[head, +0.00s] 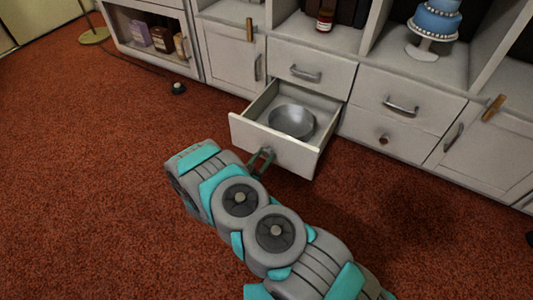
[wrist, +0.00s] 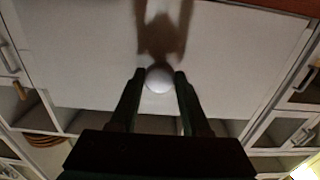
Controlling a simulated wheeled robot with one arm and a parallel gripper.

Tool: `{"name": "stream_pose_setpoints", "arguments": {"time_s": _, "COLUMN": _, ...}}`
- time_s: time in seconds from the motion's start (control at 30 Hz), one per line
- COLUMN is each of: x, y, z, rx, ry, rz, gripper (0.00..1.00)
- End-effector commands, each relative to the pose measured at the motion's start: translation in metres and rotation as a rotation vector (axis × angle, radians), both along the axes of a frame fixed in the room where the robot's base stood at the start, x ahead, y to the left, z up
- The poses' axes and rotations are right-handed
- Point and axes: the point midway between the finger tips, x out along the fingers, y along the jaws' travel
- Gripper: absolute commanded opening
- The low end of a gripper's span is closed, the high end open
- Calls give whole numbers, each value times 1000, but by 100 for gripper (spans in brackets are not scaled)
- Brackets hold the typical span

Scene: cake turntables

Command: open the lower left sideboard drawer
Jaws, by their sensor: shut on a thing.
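The lower left sideboard drawer (head: 277,148) stands pulled out from the white sideboard, under a shut drawer with a bar handle. A round metal bowl (head: 291,121) lies inside it. My gripper (head: 262,158) is at the drawer's front face. In the wrist view my gripper (wrist: 160,80) has its two dark fingers on either side of a round pale knob (wrist: 159,80), shut on it. The drawer front (wrist: 90,60) fills much of that view, with the gripper's shadow on it.
The shut upper left drawer (head: 312,68) is above. To the right are further drawers (head: 408,103) and a cabinet door (head: 490,150). A cake on a stand (head: 434,22) is on a shelf. A small dark object (head: 178,88) lies on the red carpet, which is otherwise open at left.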

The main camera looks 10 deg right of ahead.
Motion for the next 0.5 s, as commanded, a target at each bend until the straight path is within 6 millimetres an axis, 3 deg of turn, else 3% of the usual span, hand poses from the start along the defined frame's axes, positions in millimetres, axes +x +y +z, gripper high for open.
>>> {"name": "stream_pose_setpoints", "arguments": {"time_s": 0.3, "x": 0, "y": 0, "z": 0, "rx": -1, "ry": -1, "rz": 0, "gripper": 0}}
{"name": "stream_pose_setpoints", "arguments": {"time_s": 0.33, "x": 0, "y": 0, "z": 0, "rx": -1, "ry": -1, "rz": 0, "gripper": 50}}
{"name": "stream_pose_setpoints", "arguments": {"time_s": 0.5, "x": 0, "y": 0, "z": 0, "rx": 0, "ry": 0, "rz": 0, "gripper": 69}}
